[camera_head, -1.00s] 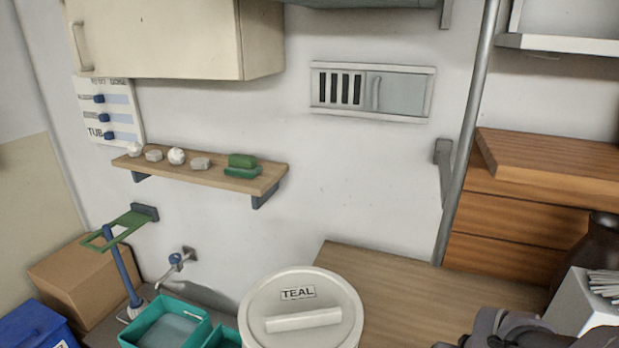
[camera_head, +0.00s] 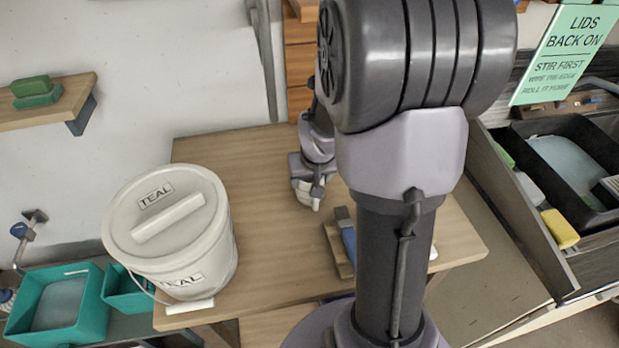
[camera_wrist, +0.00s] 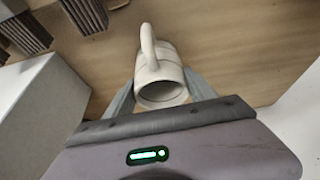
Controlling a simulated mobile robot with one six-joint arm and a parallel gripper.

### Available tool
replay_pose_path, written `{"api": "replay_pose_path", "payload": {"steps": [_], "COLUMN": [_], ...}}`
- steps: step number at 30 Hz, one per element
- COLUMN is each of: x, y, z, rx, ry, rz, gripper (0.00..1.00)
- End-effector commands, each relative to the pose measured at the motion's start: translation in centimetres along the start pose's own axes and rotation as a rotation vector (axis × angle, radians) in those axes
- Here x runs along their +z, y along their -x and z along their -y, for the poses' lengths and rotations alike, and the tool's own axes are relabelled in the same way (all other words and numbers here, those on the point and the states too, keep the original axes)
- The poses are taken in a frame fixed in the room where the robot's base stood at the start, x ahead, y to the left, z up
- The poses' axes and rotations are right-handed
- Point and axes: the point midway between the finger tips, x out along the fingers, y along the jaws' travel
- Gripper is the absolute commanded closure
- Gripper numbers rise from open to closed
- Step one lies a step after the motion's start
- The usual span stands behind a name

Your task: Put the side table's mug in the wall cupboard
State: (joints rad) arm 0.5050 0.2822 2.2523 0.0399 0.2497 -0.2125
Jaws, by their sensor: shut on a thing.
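The off-white mug (camera_wrist: 161,68) lies between my gripper's two fingers in the wrist view, its handle toward the top of the picture and its open mouth facing the camera. My gripper (camera_wrist: 160,88) is shut on it. In the head view my gripper (camera_head: 312,190) reaches down over the wooden side table (camera_head: 262,160), with part of the mug (camera_head: 305,194) showing pale at its tip. I cannot tell whether the mug touches the table. My own arm hides part of the table. The wall cupboard is not in view now.
The lidded TEAL bucket (camera_head: 170,232) stands on the table's left. A small wooden holder with a blue item (camera_head: 345,238) is near my arm. A wall shelf (camera_head: 50,108) is upper left, and a cluttered tray bench (camera_head: 560,180) is at right.

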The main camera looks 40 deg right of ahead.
Motion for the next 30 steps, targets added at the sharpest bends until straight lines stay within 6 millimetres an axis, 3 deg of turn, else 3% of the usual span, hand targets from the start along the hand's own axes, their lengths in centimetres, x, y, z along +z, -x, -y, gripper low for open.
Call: {"api": "replay_pose_path", "payload": {"steps": [3, 4, 6, 17, 27, 30], "x": [0.2, 0.1, 0.1, -0.1, -0.3, -0.2], "y": [-0.4, -0.3, -0.3, 0.3, 9.4, 11.1], "z": [0.0, 0.0, 0.0, 0.0, 0.0, 0.0], "rx": [0.000, 0.000, 0.000, 0.000, 0.000, 0.000], "ry": [0.000, 0.000, 0.000, 0.000, 0.001, 0.001], "rz": [-0.001, 0.000, 0.000, 0.000, -0.003, -0.003], "gripper": [0.93, 0.30, 0.17, 0.15, 0.15, 0.15]}}
